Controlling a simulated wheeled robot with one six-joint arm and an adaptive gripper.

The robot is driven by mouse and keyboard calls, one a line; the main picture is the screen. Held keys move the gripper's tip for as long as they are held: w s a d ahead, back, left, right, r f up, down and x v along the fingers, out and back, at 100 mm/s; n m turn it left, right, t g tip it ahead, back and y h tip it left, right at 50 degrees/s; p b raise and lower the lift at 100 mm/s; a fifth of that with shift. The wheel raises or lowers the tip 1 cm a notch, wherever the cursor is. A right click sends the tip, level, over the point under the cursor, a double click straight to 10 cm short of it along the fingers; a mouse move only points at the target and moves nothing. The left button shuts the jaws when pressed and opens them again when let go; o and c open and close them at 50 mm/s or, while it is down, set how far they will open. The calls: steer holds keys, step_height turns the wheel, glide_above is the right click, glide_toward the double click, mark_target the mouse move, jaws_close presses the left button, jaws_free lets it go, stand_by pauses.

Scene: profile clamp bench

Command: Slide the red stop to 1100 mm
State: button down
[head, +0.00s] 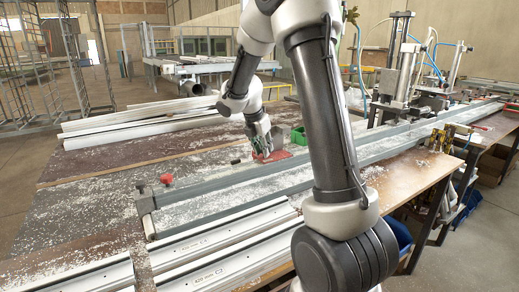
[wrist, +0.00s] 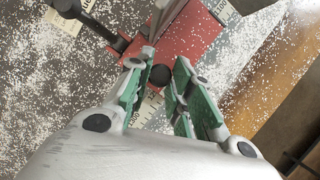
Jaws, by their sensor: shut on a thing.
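The red stop (head: 274,156) sits on the long grey rail near the middle of the bench, and its red plate (wrist: 192,38) fills the top of the wrist view. My gripper (head: 262,150) is down at the stop. In the wrist view, my gripper's green-padded fingers (wrist: 160,80) stand either side of the stop's small black knob and are shut on the stop. A pale scale strip (wrist: 150,108) with printed numbers shows below the stop; I cannot read the exact position. The fingers hide part of the stop and scale.
A red knob (head: 166,179) stands near the rail's left end. White profiles (head: 220,244) lie in front of the rail. A clamp machine (head: 405,75) stands to the right. White chips cover the bench.

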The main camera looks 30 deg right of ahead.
steer(key=c, duration=1.3)
jaws_free()
steer(key=shift+r, duration=0.1)
steer(key=v, duration=1.2)
steer(key=shift+m, duration=0.3)
